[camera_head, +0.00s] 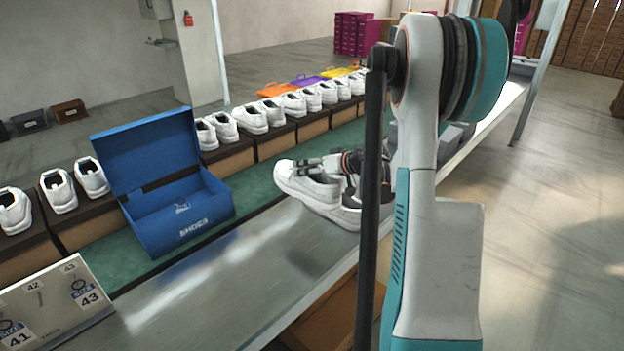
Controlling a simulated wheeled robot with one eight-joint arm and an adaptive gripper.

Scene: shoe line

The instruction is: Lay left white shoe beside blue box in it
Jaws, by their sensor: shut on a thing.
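The blue box (188,224) stands open on the green strip of the line, its lid (146,150) raised at the back left. Its visible inside looks empty except for a small pale mark on the inner wall. A white shoe (304,187) is to the right of the box, toe pointing left. My gripper (310,165) is shut on this white shoe at its upper opening. The shoe is over the edge of the green strip and the grey surface; I cannot tell whether it touches.
Several white shoes (251,118) stand in pairs on brown boxes (276,139) along the back. A size sign (60,305) stands at the front left. The grey surface (225,285) in front of the blue box is clear. My arm covers the right part.

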